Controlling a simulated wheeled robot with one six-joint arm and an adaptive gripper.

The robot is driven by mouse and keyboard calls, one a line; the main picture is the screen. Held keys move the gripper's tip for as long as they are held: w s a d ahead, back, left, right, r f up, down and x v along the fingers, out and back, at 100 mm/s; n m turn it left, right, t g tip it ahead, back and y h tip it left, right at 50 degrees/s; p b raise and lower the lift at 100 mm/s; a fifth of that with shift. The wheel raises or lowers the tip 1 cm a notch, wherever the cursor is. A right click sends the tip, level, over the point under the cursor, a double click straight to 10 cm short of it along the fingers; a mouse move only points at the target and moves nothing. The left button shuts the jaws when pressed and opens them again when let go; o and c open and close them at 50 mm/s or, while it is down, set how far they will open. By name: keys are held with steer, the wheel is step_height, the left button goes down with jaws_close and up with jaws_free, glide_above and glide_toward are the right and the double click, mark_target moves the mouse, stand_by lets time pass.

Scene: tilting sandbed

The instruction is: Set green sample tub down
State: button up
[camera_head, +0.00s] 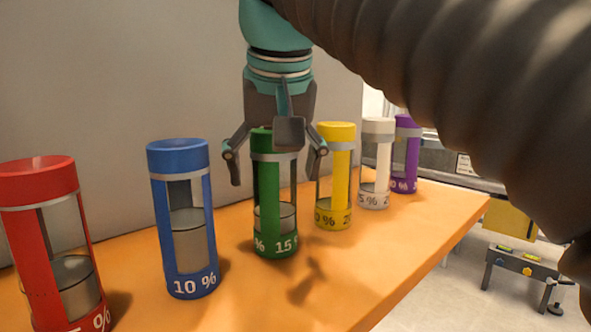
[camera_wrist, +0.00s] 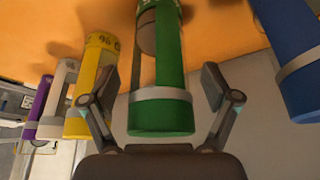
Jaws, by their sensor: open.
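The green sample tub (camera_head: 269,190) stands upright on the orange table, with "15 %" on its lower band. It also shows in the wrist view (camera_wrist: 163,118), upside down in the picture, between the two fingers. My gripper (camera_head: 277,165) is above and around the tub's top, with its fingers spread. In the wrist view my gripper (camera_wrist: 163,95) has a visible gap on each side of the tub. One finger hides part of the green lid in the head view.
On the orange table (camera_head: 390,250), a blue tub (camera_head: 183,220) and a red tub (camera_head: 50,240) stand left of the green one. A yellow tub (camera_head: 337,175), a white tub (camera_head: 377,160) and a purple tub (camera_head: 405,155) stand right. The front table area is clear.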

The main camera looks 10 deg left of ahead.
steer(key=p+v, duration=0.1)
steer(key=v, duration=0.6)
